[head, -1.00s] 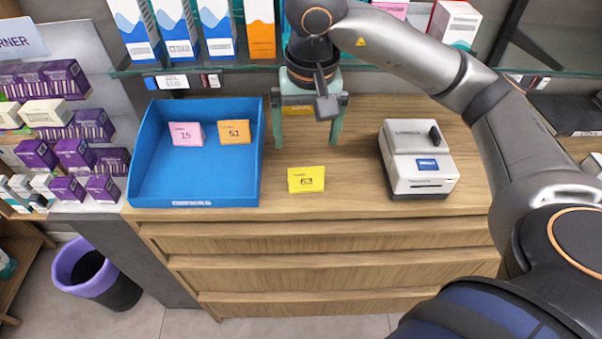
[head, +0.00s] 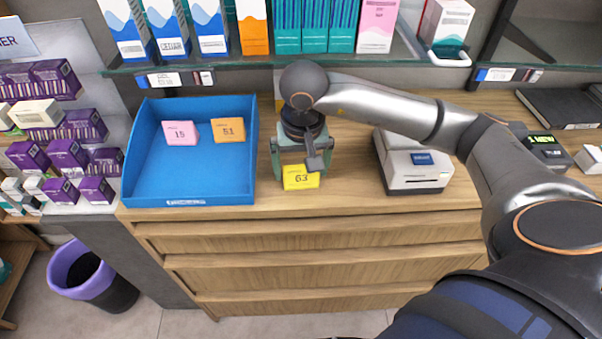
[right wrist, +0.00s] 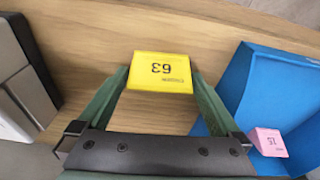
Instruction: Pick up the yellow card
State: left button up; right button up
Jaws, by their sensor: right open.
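The yellow card (head: 300,178), marked 63, is on the wooden counter just right of the blue tray. My right gripper (head: 298,182) is open, with its green fingers reaching down around the card in the head view. In the right wrist view, the yellow card (right wrist: 160,72) shows between the tips of the open fingers (right wrist: 160,78). I cannot tell whether either finger touches it. My left gripper is not in view.
The blue tray (head: 190,188) holds a pink card (head: 180,133) and an orange card (head: 229,129). A white and grey device (head: 415,172) stands right of my gripper. A glass shelf with boxes runs behind. The counter's front edge lies close to the card.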

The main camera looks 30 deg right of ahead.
jog(key=shift+f, duration=0.25)
jog(key=c, duration=1)
